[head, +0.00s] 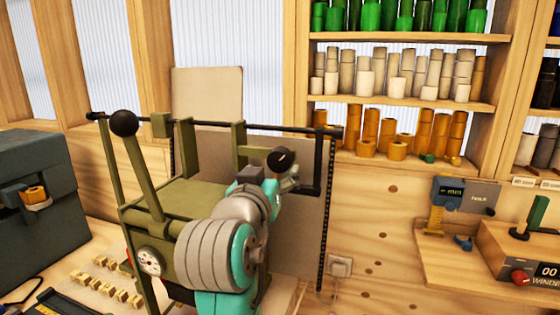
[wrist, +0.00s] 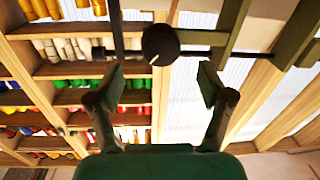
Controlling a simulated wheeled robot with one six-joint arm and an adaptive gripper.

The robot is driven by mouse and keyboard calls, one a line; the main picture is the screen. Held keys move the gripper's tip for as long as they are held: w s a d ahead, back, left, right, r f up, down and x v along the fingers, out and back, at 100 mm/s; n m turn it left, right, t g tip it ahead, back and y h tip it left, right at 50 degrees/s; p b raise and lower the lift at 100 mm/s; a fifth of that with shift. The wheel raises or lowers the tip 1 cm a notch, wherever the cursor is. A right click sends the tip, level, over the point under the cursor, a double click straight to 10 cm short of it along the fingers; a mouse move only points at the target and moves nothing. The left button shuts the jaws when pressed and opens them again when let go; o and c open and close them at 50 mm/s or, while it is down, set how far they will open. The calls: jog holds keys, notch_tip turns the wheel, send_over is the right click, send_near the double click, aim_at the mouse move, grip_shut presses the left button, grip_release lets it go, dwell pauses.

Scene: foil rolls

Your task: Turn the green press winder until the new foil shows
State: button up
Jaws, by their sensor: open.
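The olive-green press (head: 190,195) stands on the bench in the middle of the head view, with a round dial on its front. A lever with a black ball (head: 123,123) rises at its left. A second black knob (head: 281,160) sits at its upper right, beside the end of my arm. In the wrist view a black round knob (wrist: 160,45) lies between and beyond the fingertips of my gripper (wrist: 163,73). The gripper is open and its fingers stand apart from the knob. My arm hides part of the press, and I cannot make out any foil.
A dark grey case (head: 35,190) stands at the left, with small brass blocks (head: 105,283) near it. Shelves of coloured rolls (head: 400,75) line the back. A control box (head: 520,255) sits on a ledge at the right.

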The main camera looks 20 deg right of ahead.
aim_at(279, 163)
jog(key=x, duration=0.7)
jog(key=shift+w+d, duration=0.1)
jog(key=shift+w, duration=0.1)
jog(key=c, duration=1.2)
jog(key=shift+o, duration=0.2)
jog(key=shift+m, duration=0.3)
jog(key=m, duration=0.4)
jog(key=shift+m+h, duration=0.3)
